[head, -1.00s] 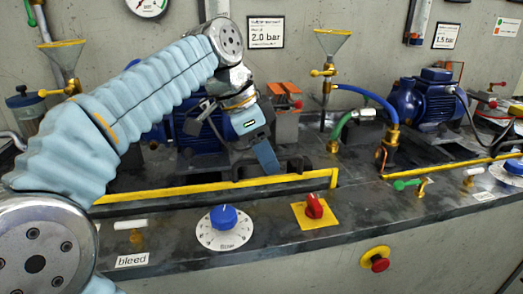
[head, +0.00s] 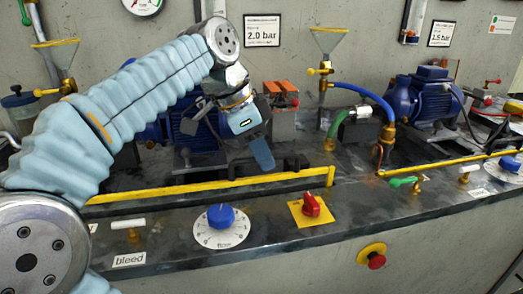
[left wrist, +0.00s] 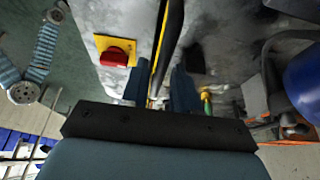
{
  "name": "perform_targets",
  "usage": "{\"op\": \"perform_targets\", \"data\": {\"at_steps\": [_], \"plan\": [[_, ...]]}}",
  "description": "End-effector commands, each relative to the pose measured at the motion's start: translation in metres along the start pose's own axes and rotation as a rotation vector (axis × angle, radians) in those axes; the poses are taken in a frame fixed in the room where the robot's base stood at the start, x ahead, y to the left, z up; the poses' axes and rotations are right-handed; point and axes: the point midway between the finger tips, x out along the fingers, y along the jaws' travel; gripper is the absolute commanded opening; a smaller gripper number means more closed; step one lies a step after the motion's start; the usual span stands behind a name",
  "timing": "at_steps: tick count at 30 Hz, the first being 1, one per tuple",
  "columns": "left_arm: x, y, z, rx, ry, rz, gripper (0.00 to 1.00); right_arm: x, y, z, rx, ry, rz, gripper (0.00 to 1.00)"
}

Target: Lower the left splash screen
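The left splash screen (head: 205,189) shows as a long yellow-edged strip along the front of the left pump bay. A black handle-like bar (head: 293,163) lies just behind its right part. My left gripper (head: 262,153) reaches down from the upper left, with its blue fingers close above and behind the yellow edge. In the left wrist view its fingers (left wrist: 160,88) stand apart, with the black bar and yellow edge (left wrist: 163,40) running between them as seen from there. I cannot tell whether they touch. My right gripper is not visible.
A red knob on a yellow plate (head: 311,205) and a blue-knobbed dial (head: 221,226) sit on the bench front. The left blue pump (head: 190,130) is partly behind my arm. Hoses (head: 365,105) and a second pump (head: 425,98) stand to the right.

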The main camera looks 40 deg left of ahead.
Motion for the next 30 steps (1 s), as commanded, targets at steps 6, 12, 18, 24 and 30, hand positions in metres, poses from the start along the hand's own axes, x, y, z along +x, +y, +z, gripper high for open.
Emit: {"op": "perform_targets", "data": {"at_steps": [6, 12, 18, 24, 30], "plan": [[0.000, 0.000, 0.000, 0.000, 0.000, 0.000, 0.00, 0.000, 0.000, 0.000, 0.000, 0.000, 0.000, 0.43], [0.003, 0.000, 0.001, 0.000, 0.000, 0.000, 0.00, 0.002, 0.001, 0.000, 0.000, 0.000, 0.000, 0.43], [0.017, 0.000, 0.007, 0.000, 0.000, 0.001, 0.00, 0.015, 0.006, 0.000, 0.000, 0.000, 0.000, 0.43], [0.032, 0.000, 0.013, 0.001, 0.000, 0.001, 0.00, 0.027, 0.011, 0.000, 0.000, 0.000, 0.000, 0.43], [0.040, 0.000, 0.017, 0.000, 0.000, 0.000, 0.00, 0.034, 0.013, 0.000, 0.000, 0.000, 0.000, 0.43]]}}
